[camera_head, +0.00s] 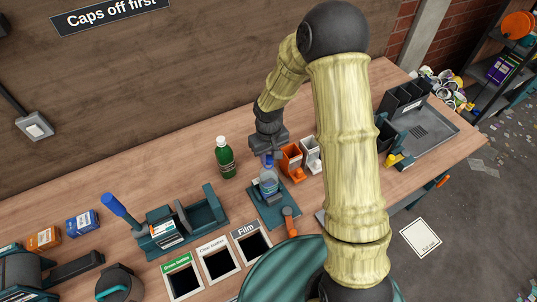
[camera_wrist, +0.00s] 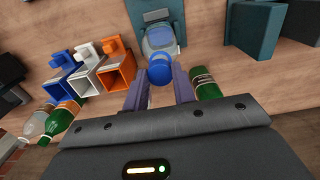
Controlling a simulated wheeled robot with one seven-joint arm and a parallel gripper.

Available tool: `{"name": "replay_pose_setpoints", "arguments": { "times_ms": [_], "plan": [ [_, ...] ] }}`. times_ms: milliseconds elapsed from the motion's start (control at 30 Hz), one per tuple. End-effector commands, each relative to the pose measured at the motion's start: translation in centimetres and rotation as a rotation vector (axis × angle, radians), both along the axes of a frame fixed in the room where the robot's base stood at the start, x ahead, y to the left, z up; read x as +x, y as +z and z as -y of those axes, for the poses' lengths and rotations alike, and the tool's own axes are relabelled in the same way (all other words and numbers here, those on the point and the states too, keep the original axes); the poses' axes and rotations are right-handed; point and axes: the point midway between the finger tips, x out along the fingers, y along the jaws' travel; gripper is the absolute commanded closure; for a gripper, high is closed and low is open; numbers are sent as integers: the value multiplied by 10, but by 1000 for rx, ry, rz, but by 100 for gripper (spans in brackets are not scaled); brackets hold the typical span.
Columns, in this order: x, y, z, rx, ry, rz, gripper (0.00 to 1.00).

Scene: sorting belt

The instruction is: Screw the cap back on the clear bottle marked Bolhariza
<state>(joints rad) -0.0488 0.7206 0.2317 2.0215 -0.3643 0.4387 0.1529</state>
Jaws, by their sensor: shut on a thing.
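The clear bottle (camera_head: 269,184) stands upright in a teal clamp (camera_head: 262,210) with an orange handle. It also shows from above in the wrist view (camera_wrist: 158,40). Its marking is too small to read. My gripper (camera_head: 267,156) is directly over the bottle's mouth, pointing down. In the wrist view its two fingers (camera_wrist: 160,82) are shut on the blue cap (camera_wrist: 159,70), one on each side. The cap (camera_head: 267,162) is in line with the bottle's neck. I cannot tell whether it touches the neck, and the thread is hidden.
A green bottle (camera_head: 225,158) with a white cap stands left of the clamp. Orange (camera_head: 291,162) and white (camera_head: 311,154) square holders stand close on the right. A teal fixture (camera_head: 182,226) and labelled openings, including Film (camera_head: 252,243), lie toward the left front.

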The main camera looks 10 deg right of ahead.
Motion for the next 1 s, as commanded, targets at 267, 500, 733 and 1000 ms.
{"name": "replay_pose_setpoints", "arguments": {
  "times_ms": [267,500,733,1000],
  "plan": [
    [0,-4,0,0,0,0,94],
    [0,-7,0,0,0,0,94],
    [0,-6,0,0,0,0,94],
    [0,-8,0,0,0,0,94]
  ]
}}
